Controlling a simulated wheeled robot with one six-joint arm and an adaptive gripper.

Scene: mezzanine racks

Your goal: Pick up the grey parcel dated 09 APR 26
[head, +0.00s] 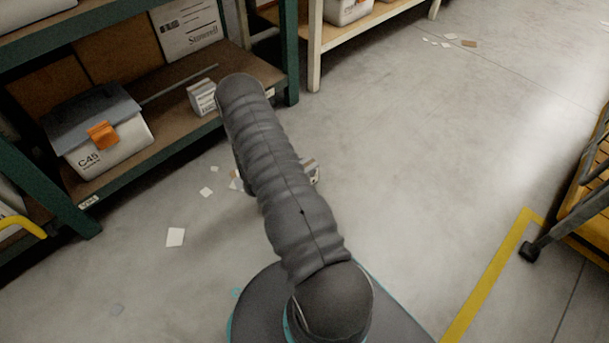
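No parcel with a readable date of 09 APR 26 shows in the head view. A small pale box with dark print (312,171) shows just right of my arm, which hides most of it. I cannot tell its full colour, or whether it rests on the floor. Another small whitish box with printed lines (202,98) stands on the lower shelf, just left of my arm's upper end. My arm's dark sleeve runs up the middle of the picture. My gripper is hidden, so its state does not show.
The green-framed rack's lower shelf (112,178) holds a white bin (122,143) marked C45 with a grey lid and orange latch. A flat Stonewell carton (188,28) stands behind. Paper scraps (175,237) litter the floor. A yellow cart (590,205) stands right; the middle-right floor is clear.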

